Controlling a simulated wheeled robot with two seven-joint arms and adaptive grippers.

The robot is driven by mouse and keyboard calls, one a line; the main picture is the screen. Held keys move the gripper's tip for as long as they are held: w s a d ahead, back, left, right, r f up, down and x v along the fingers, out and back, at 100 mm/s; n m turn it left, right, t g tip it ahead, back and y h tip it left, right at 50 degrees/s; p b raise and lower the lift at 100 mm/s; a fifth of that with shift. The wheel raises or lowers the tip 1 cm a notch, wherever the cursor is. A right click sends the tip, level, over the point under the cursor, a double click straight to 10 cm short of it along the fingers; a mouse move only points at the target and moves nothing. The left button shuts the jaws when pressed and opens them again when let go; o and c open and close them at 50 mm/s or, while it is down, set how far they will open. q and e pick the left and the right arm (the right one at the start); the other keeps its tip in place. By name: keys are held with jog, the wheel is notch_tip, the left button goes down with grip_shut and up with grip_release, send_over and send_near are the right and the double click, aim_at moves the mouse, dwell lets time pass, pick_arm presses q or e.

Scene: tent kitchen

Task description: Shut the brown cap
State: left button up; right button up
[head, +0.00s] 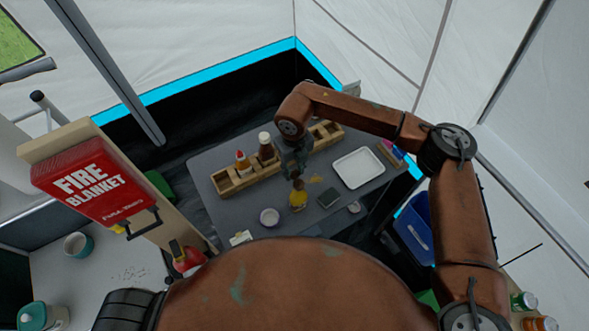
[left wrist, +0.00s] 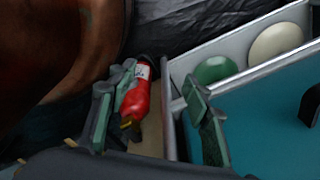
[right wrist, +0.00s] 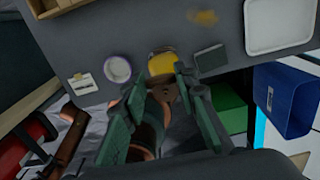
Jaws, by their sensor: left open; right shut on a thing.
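A yellow bottle (head: 298,201) stands on the grey table near its front edge, with a brown cap (head: 298,185) at its top. The bottle (right wrist: 162,65) and the cap (right wrist: 166,90) also show in the right wrist view. My right gripper (head: 296,176) comes down from above and is shut on the brown cap; its fingers hide part of the cap, so I cannot tell how it is seated. My left gripper (left wrist: 160,92) is open and empty in the left wrist view, above a red extinguisher (left wrist: 136,100), away from the bottle.
A wooden rack (head: 234,182) with two sauce bottles stands behind on the table (head: 215,207). A white tray (head: 358,168), a dark square pad (head: 328,198) and a pale round pot (head: 269,217) lie around the bottle. A fire blanket board (head: 95,180) stands at left.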

pick_arm(q)
jog(key=shift+f, duration=0.1)
pick_arm(e)
jog(key=shift+c, duration=0.4)
jog(key=shift+s+d+f+t+y+b, duration=0.1)
jog(key=shift+s+d+t+y+b, duration=0.1)
jog(key=shift+t+y+b, duration=0.35)
jog(key=t+b, duration=0.1)
jog(key=b, duration=0.1)
jog(key=s+t+y+b, duration=0.1)
jog(key=b, duration=0.2)
jog(key=d+t+y+b, duration=0.1)
jog(key=b, duration=0.2)
jog(key=shift+s+f+t+y, duration=0.2)
jog(key=shift+f+t+y, duration=0.05)
jog(key=shift+t, duration=0.1)
pick_arm(q)
notch_tip(320, 180, down, 11)
jog(key=s+b, duration=0.1)
jog(key=s, duration=0.1)
jog(key=shift+s+g+b, duration=0.3)
jog(key=shift+s+b, duration=0.05)
jog(key=shift+s, duration=0.05)
pick_arm(e)
jog(key=shift+s+d+r+t, duration=0.1)
jog(key=shift+s+r+t, duration=0.1)
jog(key=shift+t, duration=0.3)
pick_arm(q)
jog(key=shift+r, duration=0.2)
